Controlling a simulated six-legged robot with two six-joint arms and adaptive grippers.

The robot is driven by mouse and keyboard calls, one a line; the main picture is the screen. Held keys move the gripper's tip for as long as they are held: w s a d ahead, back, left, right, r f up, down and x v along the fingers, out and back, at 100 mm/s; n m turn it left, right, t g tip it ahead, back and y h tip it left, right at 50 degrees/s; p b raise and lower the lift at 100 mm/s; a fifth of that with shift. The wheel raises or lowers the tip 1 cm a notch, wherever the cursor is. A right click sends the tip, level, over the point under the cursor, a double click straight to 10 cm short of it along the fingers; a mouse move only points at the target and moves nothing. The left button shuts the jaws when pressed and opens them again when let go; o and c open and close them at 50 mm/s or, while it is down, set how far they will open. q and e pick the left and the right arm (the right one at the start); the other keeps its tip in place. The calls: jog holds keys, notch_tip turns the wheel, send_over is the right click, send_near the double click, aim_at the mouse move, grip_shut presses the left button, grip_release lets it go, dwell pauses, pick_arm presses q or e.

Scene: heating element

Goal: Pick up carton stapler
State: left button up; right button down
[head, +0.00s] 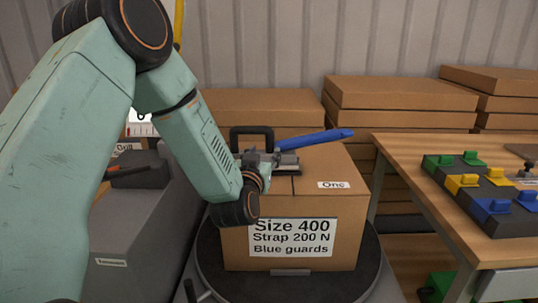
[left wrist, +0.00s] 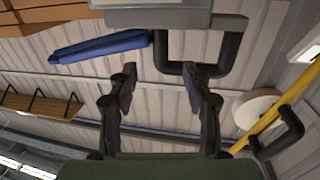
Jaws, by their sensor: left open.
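The carton stapler, with a long blue handle (head: 318,138), a black loop grip and a grey body, is at the top of a cardboard carton (head: 340,210). In the left wrist view its blue handle (left wrist: 100,45), black loop (left wrist: 238,52) and grey body (left wrist: 165,18) show beyond my fingers. My left gripper (head: 262,160) is close beside the stapler in the head view, partly hidden by its own wrist. Its two dark fingers (left wrist: 160,82) are apart with nothing between them. Whether a finger touches the stapler cannot be told. My right gripper is not in view.
The carton stands on a dark round turntable (head: 355,270). A wooden table (head: 400,150) with green, yellow and blue blocks is at the right. A grey unit (head: 135,240) stands at the left. Stacks of flat cartons (head: 400,95) line the back.

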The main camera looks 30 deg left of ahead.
aim_at(269, 142)
pick_arm(q)
jog(key=shift+a+r, duration=0.1)
jog(key=shift+r, duration=0.05)
jog(key=b+x, duration=0.1)
jog(key=x, duration=0.4)
jog(key=shift+w+b, duration=0.15)
jog(key=shift+b, duration=0.2)
jog(key=shift+w+a, duration=0.35)
jog(key=shift+w, duration=0.7)
jog(key=shift+s, duration=0.2)
jog(key=c, duration=0.4)
jog(key=shift+w, duration=0.1)
jog(key=shift+c, duration=1.2)
grip_shut()
